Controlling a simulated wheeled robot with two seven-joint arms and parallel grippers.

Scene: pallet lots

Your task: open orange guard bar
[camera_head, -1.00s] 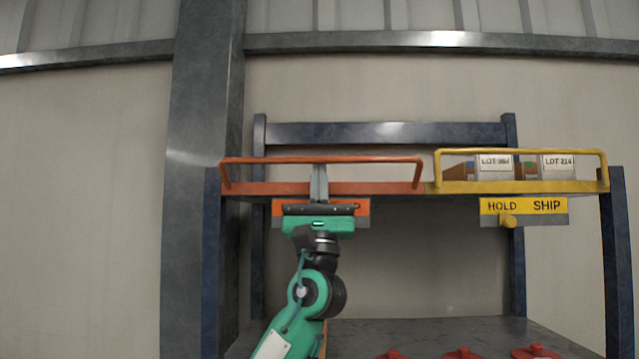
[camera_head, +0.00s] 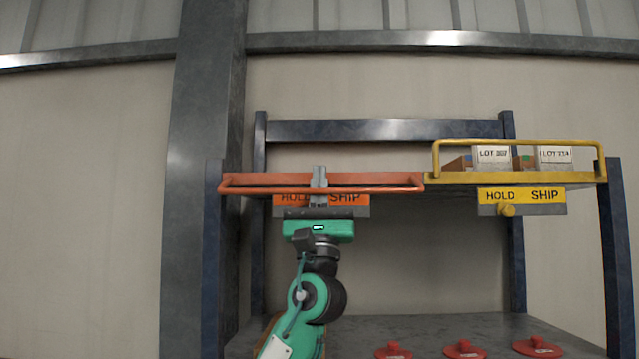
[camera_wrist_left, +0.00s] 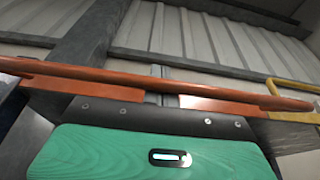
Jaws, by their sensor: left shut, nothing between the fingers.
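The orange guard bar (camera_head: 385,190) lies lowered across the front of the orange shelf section, at about the height of the shelf edge. My left gripper (camera_head: 319,172) is shut with nothing held. Its fingers point up and cross the bar's line near the middle of the bar. In the left wrist view the orange bar (camera_wrist_left: 215,90) runs across the picture, in front of the fingers (camera_wrist_left: 160,97). Whether fingers and bar touch I cannot tell. An orange HOLD / SHIP plate (camera_head: 350,199) is partly hidden behind my gripper. My right gripper is not in view.
A yellow guard bar (camera_head: 560,142) stands raised on the right section, before boxes (camera_head: 493,155) with lot labels. Below it is a yellow HOLD / SHIP plate (camera_head: 540,196) with a knob. Several red discs (camera_head: 464,349) lie on the lower shelf. A steel column (camera_head: 200,120) stands left.

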